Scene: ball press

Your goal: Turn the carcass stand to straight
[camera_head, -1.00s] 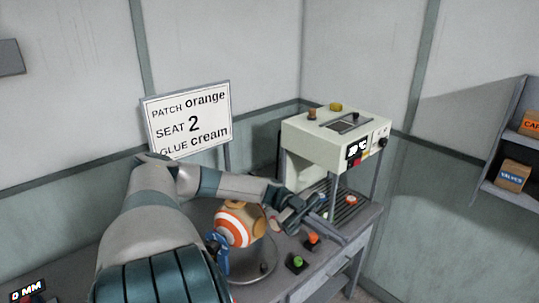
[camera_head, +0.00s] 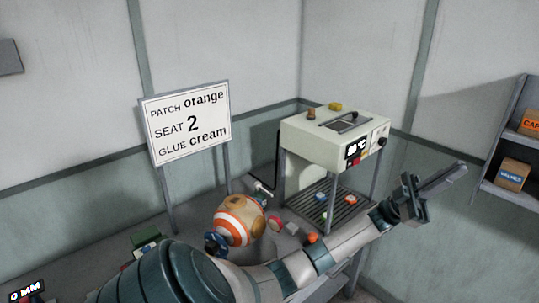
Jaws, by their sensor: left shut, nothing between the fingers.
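The carcass is a ball (camera_head: 238,222) with orange and white stripes and tan patches. It sits on the table left of the press, and its stand is mostly hidden behind my left arm. A blue part (camera_head: 215,243) shows at the ball's lower left. My left gripper (camera_head: 459,172) is shut and empty. It is raised at the right, in front of the wall and clear of the ball and stand. My right gripper is not in view.
A cream press (camera_head: 335,130) stands at the back right with small coloured pieces on its slatted tray (camera_head: 345,208). A sign (camera_head: 190,123) stands behind the ball. Shelves with boxes (camera_head: 513,174) are at the far right. My left arm crosses the table front.

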